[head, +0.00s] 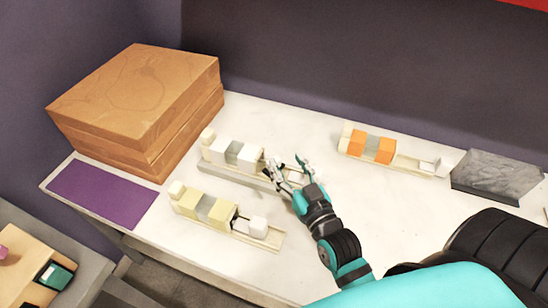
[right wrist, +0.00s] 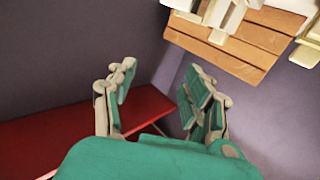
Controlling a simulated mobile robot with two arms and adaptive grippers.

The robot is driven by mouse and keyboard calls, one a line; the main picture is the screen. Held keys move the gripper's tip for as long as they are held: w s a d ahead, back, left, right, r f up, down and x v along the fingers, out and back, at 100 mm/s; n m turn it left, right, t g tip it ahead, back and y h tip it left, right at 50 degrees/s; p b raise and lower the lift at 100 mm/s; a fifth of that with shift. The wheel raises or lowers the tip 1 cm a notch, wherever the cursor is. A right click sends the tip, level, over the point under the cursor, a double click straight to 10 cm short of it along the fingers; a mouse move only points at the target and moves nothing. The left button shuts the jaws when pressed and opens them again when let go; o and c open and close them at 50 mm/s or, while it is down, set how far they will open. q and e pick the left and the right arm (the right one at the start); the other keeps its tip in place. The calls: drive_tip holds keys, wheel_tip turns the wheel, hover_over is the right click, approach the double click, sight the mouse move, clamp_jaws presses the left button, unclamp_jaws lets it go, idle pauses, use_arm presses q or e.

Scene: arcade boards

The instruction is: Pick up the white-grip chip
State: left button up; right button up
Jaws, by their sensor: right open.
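A narrow cream tray (head: 217,164) on the white table holds white blocks (head: 222,148) with a grey block (head: 233,152) between them. A small pale piece (head: 295,177) shows at this tray's right end, partly covered by my right gripper (head: 286,165); I cannot tell whether it is the white-grip chip. My right gripper is open over that end, its fingers spread. In the right wrist view the fingers (right wrist: 160,92) are apart with nothing between them. My left gripper is out of view.
A third tray (head: 410,164) with orange blocks (head: 384,151) lies at the right, beside a grey slab (head: 497,175). Stacked brown boxes (head: 140,95) and a purple mat (head: 103,194) are at the left.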

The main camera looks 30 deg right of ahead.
wheel_tip(320, 180, down, 7)
drive_tip(key=shift+s+f+b, duration=0.1)
drive_tip(key=shift+b, duration=0.45)
drive_tip(key=shift+w, duration=1)
drive_tip(key=w, duration=0.4)
drive_tip(key=shift+w+d+p, duration=0.15)
drive_tip(key=shift+w+p, duration=0.15)
drive_tip(key=shift+w, duration=0.5)
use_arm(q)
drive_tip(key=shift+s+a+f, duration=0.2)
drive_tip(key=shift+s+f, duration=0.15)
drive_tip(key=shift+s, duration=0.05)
